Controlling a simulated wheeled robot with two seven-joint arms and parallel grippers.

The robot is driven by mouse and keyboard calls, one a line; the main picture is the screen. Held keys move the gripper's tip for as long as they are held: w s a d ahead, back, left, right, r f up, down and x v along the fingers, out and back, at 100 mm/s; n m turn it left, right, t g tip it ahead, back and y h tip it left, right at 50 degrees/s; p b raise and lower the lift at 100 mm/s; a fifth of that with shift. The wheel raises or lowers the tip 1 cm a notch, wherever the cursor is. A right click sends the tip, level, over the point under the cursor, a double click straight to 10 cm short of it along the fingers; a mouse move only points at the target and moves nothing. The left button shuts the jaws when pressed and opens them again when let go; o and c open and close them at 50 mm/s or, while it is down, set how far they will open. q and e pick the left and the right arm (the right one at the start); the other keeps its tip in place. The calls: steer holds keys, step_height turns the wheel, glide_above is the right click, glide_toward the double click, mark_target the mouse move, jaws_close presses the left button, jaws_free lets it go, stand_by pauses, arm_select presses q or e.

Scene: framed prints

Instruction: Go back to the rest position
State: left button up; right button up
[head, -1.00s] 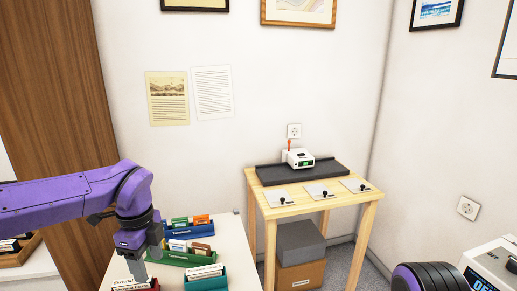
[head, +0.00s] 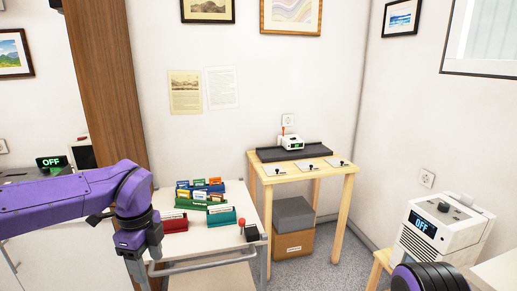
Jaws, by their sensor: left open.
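My left gripper (head: 143,268) hangs from my purple left arm (head: 65,197) at the lower left of the head view. It points down, open, with nothing visible between its fingers, in front of the left part of a white cart (head: 207,240). Its tips are near the bottom edge of the picture. Of my right arm, only a dark rounded part with purple (head: 430,278) shows at the lower right; its gripper is out of view.
A wooden table (head: 300,179) stands at the back. A white machine reading OFF (head: 437,232) is at right. Grey floor lies between.

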arm_select(q)
steer(key=w+a+f+m+t+y, duration=0.35)
steer(key=a+f+m+y, duration=0.2)
steer(key=m, duration=0.75)
steer(key=s+f+m+t+y, duration=0.1)
steer(key=s+f+m+t, duration=0.3)
steer(key=f+m, duration=1.1)
steer(key=s+f+m+g+h, duration=0.1)
steer(key=s+f+m, duration=0.4)
steer(key=s, duration=0.4)
steer(key=s+f+m+g+h, duration=0.1)
steer(key=s+f+m, duration=0.4)
steer(key=s, duration=0.4)
steer(key=s+f+m+g+h+p, duration=0.1)
steer(key=s+f+m+g, duration=0.1)
steer(key=s+f+m, duration=0.3)
steer(key=s+m, duration=0.2)
steer(key=s, duration=0.2)
steer(key=shift+a+m, duration=0.25)
steer(key=shift+m, duration=0.05)
steer(key=shift+f, duration=0.1)
